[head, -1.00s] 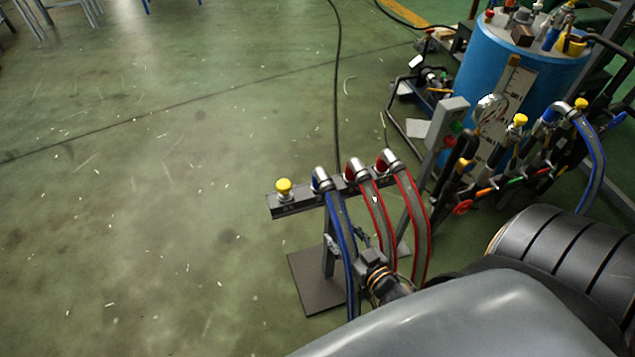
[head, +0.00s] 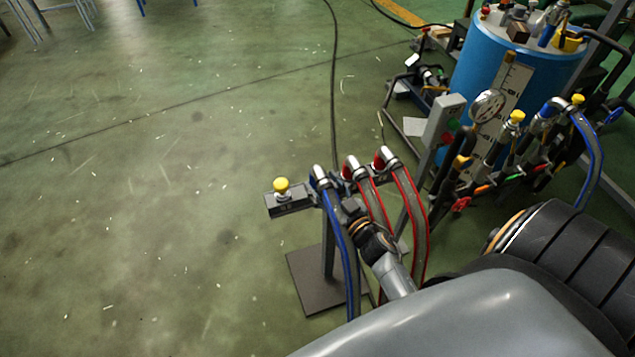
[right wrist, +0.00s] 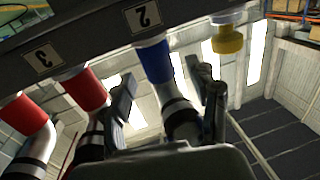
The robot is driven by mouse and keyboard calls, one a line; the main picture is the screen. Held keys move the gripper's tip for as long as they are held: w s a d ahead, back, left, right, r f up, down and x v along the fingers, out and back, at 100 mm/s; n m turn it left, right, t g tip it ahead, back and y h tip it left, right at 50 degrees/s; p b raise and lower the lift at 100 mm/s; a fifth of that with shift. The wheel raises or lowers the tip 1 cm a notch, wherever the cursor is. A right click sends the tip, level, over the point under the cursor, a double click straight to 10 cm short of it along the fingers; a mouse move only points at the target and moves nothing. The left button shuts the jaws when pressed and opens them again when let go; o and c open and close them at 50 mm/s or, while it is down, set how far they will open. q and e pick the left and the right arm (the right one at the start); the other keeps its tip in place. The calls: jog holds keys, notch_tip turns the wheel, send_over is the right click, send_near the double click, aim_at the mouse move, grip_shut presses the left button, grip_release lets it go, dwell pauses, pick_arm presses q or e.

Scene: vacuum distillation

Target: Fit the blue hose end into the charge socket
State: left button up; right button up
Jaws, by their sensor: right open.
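The blue hose end (head: 320,178), a silver elbow with a blue collar, sits on a rack bar (head: 290,205). Its blue-edged hose (head: 341,245) hangs down toward the floor. In the right wrist view the blue collar (right wrist: 153,62) sits against the bar beside a label "2". My right gripper (head: 347,208) is just below the bar; in the right wrist view its open fingers (right wrist: 168,98) lie either side of the hose-end elbow. Contact cannot be told. I cannot tell which fitting is the charge socket. My left gripper is not in view.
Two red hose ends (head: 352,168) sit close to the right on the same bar; a yellow cap (head: 281,186) is at its left end. A blue tank (head: 480,70) with a gauge (head: 488,106) and piped fittings stands at right. Floor at left is clear.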

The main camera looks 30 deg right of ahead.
jog(key=w, duration=0.3)
jog(key=shift+w+d+f, duration=0.15)
jog(key=shift+w+f, duration=0.05)
jog(key=shift+w, duration=0.15)
jog(key=shift+r, duration=0.1)
grip_shut()
